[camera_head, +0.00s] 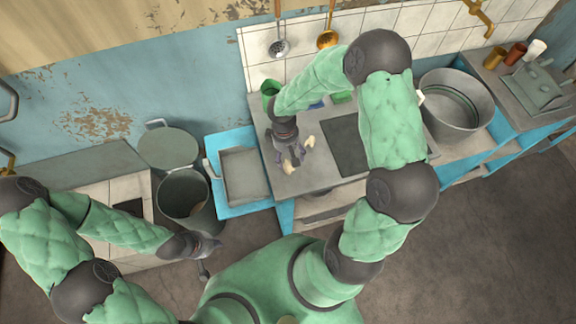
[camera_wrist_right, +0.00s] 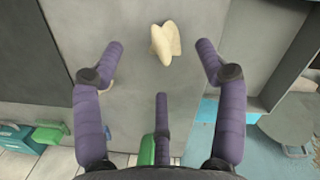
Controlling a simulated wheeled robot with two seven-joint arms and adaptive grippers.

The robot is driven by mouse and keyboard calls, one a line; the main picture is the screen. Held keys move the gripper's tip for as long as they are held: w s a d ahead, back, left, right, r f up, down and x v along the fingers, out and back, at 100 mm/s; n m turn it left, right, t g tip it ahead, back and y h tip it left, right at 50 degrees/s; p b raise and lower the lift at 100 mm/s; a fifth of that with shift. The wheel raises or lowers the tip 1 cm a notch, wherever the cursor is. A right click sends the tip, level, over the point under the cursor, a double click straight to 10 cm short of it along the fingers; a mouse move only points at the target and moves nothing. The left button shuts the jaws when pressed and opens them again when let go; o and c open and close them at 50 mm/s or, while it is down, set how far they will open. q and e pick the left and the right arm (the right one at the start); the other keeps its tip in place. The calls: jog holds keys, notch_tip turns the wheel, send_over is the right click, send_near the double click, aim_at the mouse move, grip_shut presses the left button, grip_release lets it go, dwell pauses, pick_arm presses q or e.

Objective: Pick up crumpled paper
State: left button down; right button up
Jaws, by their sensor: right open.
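A cream piece of crumpled paper (camera_wrist_right: 165,43) lies on the grey counter, ahead of and between the spread fingers of my right gripper (camera_wrist_right: 160,65) in the right wrist view. In the head view this paper (camera_head: 288,167) shows just below the right gripper (camera_head: 292,152). A second pale piece (camera_head: 311,141) lies to its right; it is mostly hidden behind a finger in the wrist view. My right gripper is open and empty, apart from the paper. My left gripper (camera_head: 208,246) is near the open bin, small and dark; its jaws are unclear.
An open grey bin (camera_head: 168,213) stands left of the counter, with a round grey lid (camera_head: 168,147) behind it. A grey tray (camera_head: 230,158) sits on the blue surface. A large pot (camera_head: 430,113) stands on the right. Ladles (camera_head: 279,48) hang on the tiled wall.

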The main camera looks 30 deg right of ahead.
aim_at(288, 164)
jog(key=shift+s+a+f+b, duration=0.1)
jog(key=shift+f+b, duration=0.2)
jog(key=shift+f, duration=1.2)
jog(key=shift+s+a+f+b, duration=0.1)
jog(key=shift+f+b, duration=0.2)
jog(key=shift+f, duration=1.2)
jog(key=c, duration=0.8)
jog(key=shift+w, duration=0.1)
